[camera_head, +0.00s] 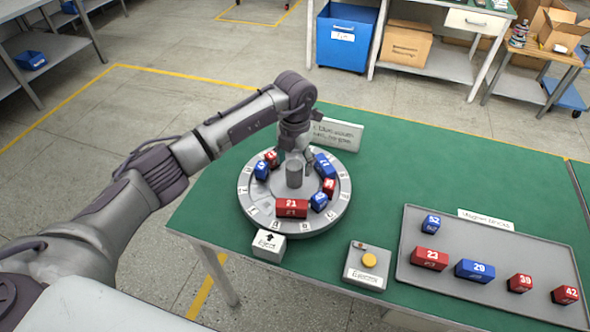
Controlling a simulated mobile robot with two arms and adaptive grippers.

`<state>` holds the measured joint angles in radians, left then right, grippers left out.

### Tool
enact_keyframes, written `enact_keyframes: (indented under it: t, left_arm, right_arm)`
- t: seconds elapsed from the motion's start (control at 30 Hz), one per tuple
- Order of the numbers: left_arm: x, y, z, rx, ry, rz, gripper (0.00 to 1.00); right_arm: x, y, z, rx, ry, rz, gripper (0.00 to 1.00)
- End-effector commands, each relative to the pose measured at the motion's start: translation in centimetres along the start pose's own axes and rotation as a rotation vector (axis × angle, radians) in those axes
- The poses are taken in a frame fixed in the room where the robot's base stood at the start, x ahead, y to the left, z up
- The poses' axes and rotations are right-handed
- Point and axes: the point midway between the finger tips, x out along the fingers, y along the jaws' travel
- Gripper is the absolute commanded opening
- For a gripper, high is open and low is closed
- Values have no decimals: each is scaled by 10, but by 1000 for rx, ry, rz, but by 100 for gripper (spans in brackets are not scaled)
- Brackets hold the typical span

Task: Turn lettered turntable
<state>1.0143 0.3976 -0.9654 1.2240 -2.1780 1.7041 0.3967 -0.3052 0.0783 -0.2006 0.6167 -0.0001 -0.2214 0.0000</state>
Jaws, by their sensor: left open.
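The round grey turntable (252,212) stands on the left part of the green table, with lettered marks around its rim. Several red and blue numbered blocks sit on it, including red block 21 (291,208) at the front and a blue block (324,165) at the back right. A grey post (294,174) rises at its centre. My left gripper (298,160) points down over the turntable, beside the post at its back; it is open. The fingers are small and partly hidden by the post, so contact cannot be told. My right gripper is not in view.
A small box with an arrow (269,245) stands in front of the turntable. A box with a yellow button (367,266) is to its right. A grey tray (410,262) holds several numbered blocks. A sign (338,134) stands behind the turntable. The table's middle back is clear.

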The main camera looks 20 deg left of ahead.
Motion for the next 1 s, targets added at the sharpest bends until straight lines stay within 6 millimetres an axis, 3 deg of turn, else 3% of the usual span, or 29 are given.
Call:
enact_keyframes:
  t: [0.1, 0.3, 0.67, 1.0]
  left_arm:
    - [20, -1, -1, 0, 2, -2, 72]
    - [41, -1, 0, 0, 0, -2, 72]
    - [47, -1, 0, 1, -2, -2, 72]
    - [46, -1, 0, 1, -2, -2, 15]
  right_arm:
    - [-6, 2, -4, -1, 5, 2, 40]
    - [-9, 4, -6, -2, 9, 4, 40]
    - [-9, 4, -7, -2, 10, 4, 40]
    - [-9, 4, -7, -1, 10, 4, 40]
